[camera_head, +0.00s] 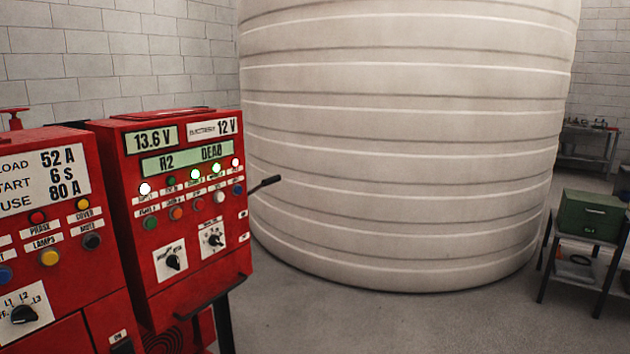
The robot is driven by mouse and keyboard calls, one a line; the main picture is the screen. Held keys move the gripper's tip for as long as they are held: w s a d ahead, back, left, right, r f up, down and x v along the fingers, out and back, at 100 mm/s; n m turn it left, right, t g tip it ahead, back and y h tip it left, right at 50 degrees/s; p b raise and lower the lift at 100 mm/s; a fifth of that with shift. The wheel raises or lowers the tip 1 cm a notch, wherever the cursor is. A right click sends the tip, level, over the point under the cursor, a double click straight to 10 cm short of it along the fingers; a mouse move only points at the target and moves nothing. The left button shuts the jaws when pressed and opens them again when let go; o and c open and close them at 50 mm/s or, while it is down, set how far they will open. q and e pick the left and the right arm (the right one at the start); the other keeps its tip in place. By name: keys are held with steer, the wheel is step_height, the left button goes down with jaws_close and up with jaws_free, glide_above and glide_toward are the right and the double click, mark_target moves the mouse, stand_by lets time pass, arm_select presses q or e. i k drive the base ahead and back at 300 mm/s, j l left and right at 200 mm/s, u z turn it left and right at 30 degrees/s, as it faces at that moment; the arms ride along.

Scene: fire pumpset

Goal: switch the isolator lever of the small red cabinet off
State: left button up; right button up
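The small red cabinet (190,258) stands at the left of the head view, with two green displays reading 13.6 V and R2 DEAD on its front. A dark isolator lever (265,184) sticks out past the cabinet's right side and slants up to the right. Its pivot on the side wall is hidden from here. Neither of my grippers is in view, and nothing is seen touching the lever.
Another red cabinet (60,270) with lamps and a selector knob stands at the far left. A large pale ribbed tank (400,150) fills the middle behind. A green toolbox (590,215) sits on a dark stand at right. The grey floor (400,322) in front is clear.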

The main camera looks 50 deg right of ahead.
mark_target(269, 181)
steer(key=z, duration=1.25)
